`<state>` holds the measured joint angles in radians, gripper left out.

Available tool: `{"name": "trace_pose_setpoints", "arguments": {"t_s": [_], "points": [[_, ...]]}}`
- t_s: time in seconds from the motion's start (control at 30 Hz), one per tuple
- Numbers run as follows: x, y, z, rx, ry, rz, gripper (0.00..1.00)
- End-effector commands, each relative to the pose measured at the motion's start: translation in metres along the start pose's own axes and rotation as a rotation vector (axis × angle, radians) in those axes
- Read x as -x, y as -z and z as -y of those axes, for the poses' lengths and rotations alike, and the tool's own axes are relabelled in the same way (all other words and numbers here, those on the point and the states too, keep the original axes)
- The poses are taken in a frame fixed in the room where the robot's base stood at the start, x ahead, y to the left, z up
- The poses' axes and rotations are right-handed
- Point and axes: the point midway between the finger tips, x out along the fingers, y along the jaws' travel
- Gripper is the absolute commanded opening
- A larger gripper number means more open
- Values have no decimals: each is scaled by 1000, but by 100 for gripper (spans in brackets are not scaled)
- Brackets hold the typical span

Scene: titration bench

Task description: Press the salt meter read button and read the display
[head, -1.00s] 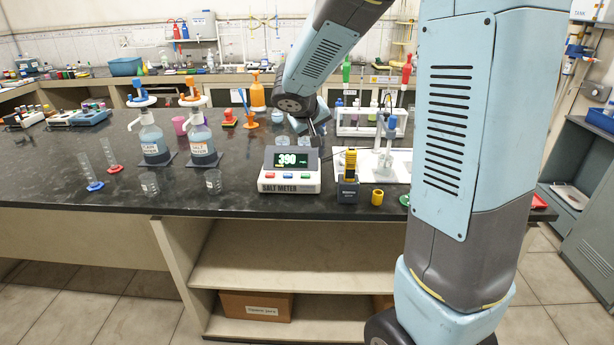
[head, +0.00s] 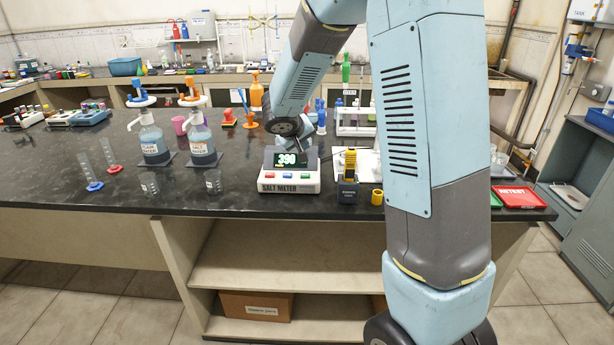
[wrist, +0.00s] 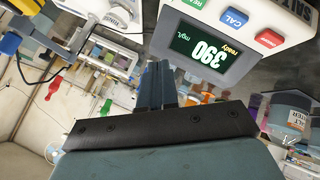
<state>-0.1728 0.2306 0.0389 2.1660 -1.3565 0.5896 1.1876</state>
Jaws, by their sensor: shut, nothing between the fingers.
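A yellow handheld device (head: 349,165) in a dark stand and a yellow cup (head: 377,197) are right of the meter. A small beaker (head: 213,181) and labelled pump bottles (head: 201,140) are to its left. The bench before the meter is clear.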

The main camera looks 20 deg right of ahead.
Motion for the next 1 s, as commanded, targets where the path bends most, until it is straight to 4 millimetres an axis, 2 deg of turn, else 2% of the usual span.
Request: {"name": "trace_pose_setpoints", "arguments": {"t_s": [0.5, 0.7, 1.0], "points": [[-41, -31, 30, 1, 0, 3, 0], [-49, -37, 36, 0, 0, 2, 0], [-51, -38, 36, -1, 0, 2, 0]]}}
